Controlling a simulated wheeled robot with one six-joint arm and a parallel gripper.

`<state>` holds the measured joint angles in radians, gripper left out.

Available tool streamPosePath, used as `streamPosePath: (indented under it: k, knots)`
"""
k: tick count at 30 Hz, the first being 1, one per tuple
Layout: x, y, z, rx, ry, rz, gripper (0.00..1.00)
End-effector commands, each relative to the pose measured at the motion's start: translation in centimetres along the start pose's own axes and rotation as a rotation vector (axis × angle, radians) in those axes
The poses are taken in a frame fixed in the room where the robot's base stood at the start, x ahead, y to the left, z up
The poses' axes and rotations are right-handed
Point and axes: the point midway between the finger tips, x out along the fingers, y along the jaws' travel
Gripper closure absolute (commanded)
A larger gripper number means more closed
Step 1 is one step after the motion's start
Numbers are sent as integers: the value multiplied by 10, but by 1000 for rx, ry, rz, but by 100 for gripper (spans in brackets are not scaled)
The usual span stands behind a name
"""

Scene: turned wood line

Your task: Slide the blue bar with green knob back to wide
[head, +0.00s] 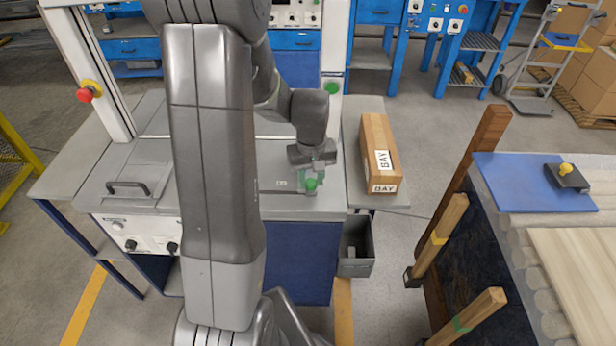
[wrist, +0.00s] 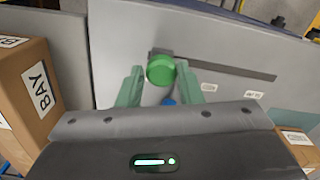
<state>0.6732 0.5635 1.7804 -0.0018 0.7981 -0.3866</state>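The round green knob (wrist: 160,69) is at the left end of a dark straight slot (wrist: 225,69) in the grey machine top in the wrist view. In the head view the knob (head: 311,184) is near the right edge of the top. A small piece of blue (wrist: 168,102), perhaps the bar, shows below the knob; the rest is hidden. My gripper (wrist: 161,75) has its green fingers on either side of the knob, with small gaps visible on both sides.
A cardboard box marked BAY (head: 381,150) stands on the side shelf, just right of my gripper. A black handle (head: 128,188) is on the machine top at left. A red stop button (head: 86,94) is on the frame post.

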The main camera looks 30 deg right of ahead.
Motion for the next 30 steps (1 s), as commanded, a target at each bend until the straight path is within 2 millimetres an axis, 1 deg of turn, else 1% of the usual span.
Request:
streamPosePath:
  k: [1,3,11,14,17,20,24,30]
  knots:
    - [-1,1,0,1,1,2,58]
    - [0,1,0,1,1,1,48]
    - [-1,0,0,2,1,0,48]
    - [-6,0,-1,2,3,1,48]
    - [-18,1,-1,2,5,1,48]
    - [-37,1,-1,2,7,2,48]
    - [-70,1,-1,3,8,3,48]
    - [-112,1,0,3,6,3,48]
